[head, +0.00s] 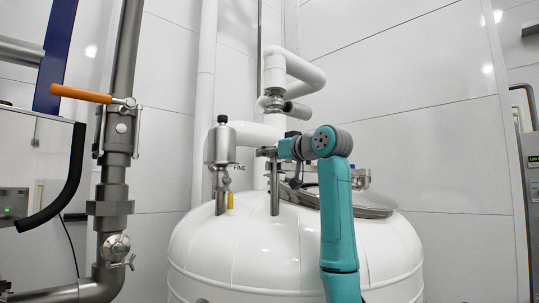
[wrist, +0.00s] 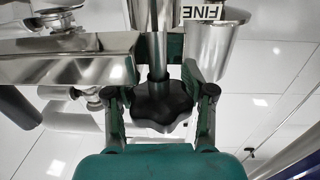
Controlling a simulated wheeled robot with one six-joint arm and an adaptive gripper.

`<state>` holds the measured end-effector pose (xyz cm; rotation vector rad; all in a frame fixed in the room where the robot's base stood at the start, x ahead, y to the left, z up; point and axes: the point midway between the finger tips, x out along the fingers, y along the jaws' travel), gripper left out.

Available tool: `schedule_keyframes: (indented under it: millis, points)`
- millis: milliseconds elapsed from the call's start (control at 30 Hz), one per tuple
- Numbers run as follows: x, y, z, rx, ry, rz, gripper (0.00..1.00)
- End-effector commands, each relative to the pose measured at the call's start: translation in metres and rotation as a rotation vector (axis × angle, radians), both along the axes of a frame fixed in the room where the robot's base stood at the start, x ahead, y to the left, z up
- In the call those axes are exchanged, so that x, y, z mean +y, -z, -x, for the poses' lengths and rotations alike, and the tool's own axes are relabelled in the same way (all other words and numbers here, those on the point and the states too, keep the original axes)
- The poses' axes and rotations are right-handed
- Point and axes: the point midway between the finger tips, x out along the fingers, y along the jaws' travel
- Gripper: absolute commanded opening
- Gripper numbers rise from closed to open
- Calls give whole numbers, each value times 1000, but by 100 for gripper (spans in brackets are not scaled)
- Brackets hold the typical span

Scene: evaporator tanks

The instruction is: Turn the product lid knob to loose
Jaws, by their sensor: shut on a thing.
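The product lid knob (wrist: 163,106) is a black, lobed knob on a metal rod, in the middle of the wrist view. My gripper (wrist: 160,80) has one finger on each side of it and is shut on it. The fingertips are partly hidden by the knob and the metal parts. In the head view my gripper (head: 268,152) is above the white tank (head: 270,250), beside a metal post on its top. The knob cannot be made out there. The round metal lid (head: 375,208) is partly hidden behind my teal arm.
A metal fitting (head: 220,146) with a black cap stands left of my gripper, near the FINE label (head: 239,168). White pipes (head: 275,75) rise behind. A steel pipe with an orange-handled valve (head: 82,94) stands at left. The wall side at right is open.

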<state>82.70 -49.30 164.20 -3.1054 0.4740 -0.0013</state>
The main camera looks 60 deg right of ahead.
Motion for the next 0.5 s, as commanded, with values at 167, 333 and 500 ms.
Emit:
schedule_keyframes:
  millis: [167, 333, 500]
  points:
    - [0, 1, 1, 3, -31, 0, 18]
    - [1, 1, 1, 3, -90, -2, 18]
    - [2, 1, 1, 4, -210, -3, 18]
